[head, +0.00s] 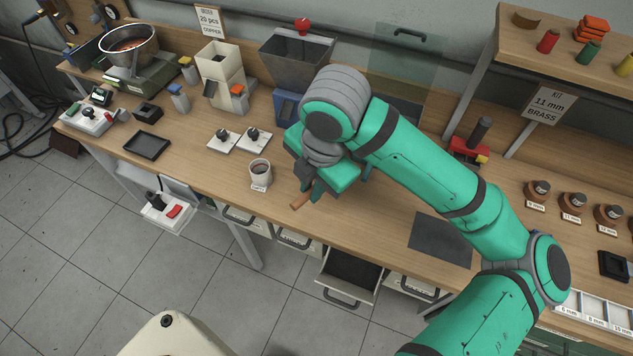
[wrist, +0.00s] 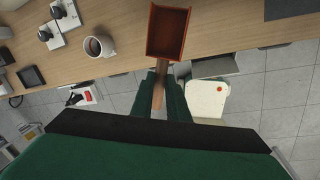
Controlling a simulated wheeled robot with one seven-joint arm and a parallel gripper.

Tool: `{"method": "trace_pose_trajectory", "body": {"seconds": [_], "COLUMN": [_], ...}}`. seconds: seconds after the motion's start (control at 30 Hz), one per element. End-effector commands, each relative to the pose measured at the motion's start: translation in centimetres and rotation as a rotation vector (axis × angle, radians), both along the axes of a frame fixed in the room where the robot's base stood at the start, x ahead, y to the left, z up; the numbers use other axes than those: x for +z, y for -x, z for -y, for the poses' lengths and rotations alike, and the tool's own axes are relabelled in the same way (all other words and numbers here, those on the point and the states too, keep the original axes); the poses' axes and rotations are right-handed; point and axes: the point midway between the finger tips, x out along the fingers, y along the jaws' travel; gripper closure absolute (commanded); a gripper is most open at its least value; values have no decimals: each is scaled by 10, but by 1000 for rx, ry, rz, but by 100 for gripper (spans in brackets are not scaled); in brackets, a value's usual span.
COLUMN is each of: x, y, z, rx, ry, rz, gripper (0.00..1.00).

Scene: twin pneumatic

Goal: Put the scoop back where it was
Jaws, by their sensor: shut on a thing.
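My gripper (wrist: 168,92) is shut on the wooden handle of the scoop (wrist: 167,32). In the wrist view the scoop's reddish-brown, box-shaped pan extends ahead of the fingers, above the workbench, and looks empty. In the head view only the scoop's handle end (head: 301,200) shows below my gripper (head: 312,186), near the bench's front edge. The rest of the scoop is hidden behind my green wrist there.
A labelled cup (head: 260,174) stands left of my gripper. Beyond it are two white plates with black knobs (head: 222,140). A hopper (head: 297,62) stands behind my arm. An open drawer (head: 349,274) juts out below the bench. A dark mat (head: 440,240) lies at right.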

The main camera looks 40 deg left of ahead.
Motion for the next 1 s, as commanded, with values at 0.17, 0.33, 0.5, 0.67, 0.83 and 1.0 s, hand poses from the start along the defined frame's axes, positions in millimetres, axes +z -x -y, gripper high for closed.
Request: {"method": "trace_pose_trajectory", "body": {"seconds": [0.17, 0.33, 0.5, 0.67, 0.83, 1.0], "x": [-17, -23, -35, -50, -69, -96], "y": [38, 51, 33, 5, -23, -40], "z": [20, 25, 11, -10, -30, -43], "rx": [261, 368, 379, 378, 376, 377], "ry": [-2, -1, 1, 2, 1, 2], "rz": [0, 0, -2, -1, -2, -1], "gripper": [100, 100, 100, 100, 100, 100]}}
